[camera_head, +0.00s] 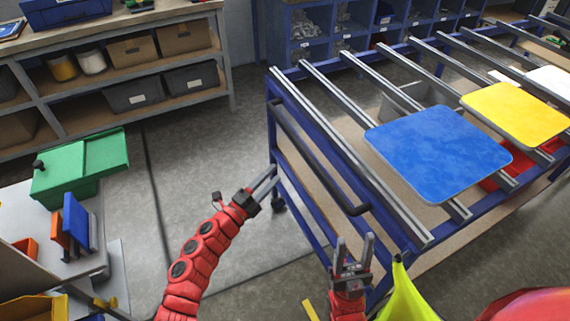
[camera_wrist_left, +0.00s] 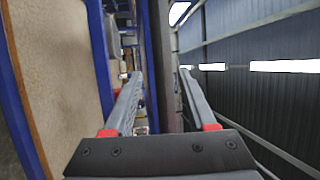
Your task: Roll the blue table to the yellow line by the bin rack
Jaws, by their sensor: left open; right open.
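My left gripper (camera_head: 268,180) is open just left of the frame, below the handle's far part. In the left wrist view, a dark bar (camera_wrist_left: 163,60) shows between the open fingers (camera_wrist_left: 160,100), apparently ungripped. My right gripper (camera_head: 355,250) is open, near the handle's near end and apart from it. A yellow strip (camera_head: 309,310) shows at the bottom; whether it is the line is unclear.
Blue (camera_head: 438,150) and yellow (camera_head: 515,112) sign plates lie on the slats. A blue bin rack (camera_head: 340,25) stands behind the table. A shelved workbench (camera_head: 120,65) and a green box (camera_head: 80,165) are left. Grey floor between is clear.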

